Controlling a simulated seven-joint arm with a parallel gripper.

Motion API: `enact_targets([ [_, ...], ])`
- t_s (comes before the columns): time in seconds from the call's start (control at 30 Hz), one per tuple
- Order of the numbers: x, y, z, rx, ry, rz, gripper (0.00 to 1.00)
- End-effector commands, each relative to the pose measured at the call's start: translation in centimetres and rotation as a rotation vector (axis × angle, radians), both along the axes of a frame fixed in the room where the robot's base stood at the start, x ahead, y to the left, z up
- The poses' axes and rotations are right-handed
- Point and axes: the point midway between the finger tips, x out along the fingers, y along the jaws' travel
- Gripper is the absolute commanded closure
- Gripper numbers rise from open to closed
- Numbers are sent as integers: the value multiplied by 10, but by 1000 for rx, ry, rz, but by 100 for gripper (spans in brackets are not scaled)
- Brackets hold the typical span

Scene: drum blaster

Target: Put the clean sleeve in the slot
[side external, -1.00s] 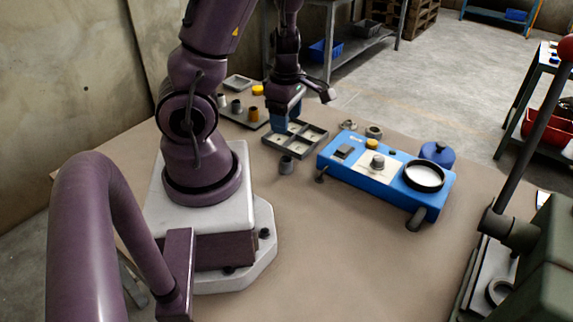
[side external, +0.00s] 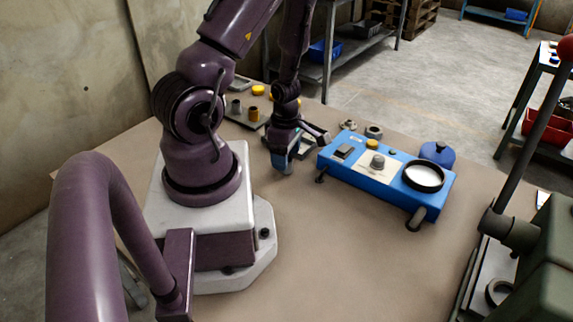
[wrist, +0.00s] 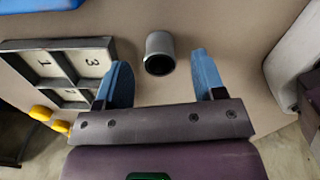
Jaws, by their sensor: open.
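A small grey metal sleeve (wrist: 159,42) stands on the table in the wrist view, its dark bore facing the camera. My gripper (wrist: 160,62) is open, with one blue finger on each side of the sleeve and visible gaps between. In the side view my gripper (side external: 292,158) is low over the table and hides the sleeve. The slotted tray (wrist: 84,59) lies left of the gripper in the wrist view, with pale compartments marked 1 and 3. In the side view the arm covers most of this tray.
A blue machine (side external: 385,175) with knobs and a round white dish stands right of my gripper. A blue lidded pot (side external: 437,153) is behind it.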

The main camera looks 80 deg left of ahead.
Motion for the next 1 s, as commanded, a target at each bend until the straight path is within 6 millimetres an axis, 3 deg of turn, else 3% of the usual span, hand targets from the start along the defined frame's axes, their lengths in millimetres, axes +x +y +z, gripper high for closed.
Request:
enact_targets([
  [0.2,0,0,-13,-1,2,-1,37],
  [0.57,0,0,-16,1,0,-2,37],
  [0.8,0,0,-16,1,0,-2,90],
  [0.9,0,0,-16,1,0,-2,97],
  [1.0,0,0,-16,1,0,-2,97],
])
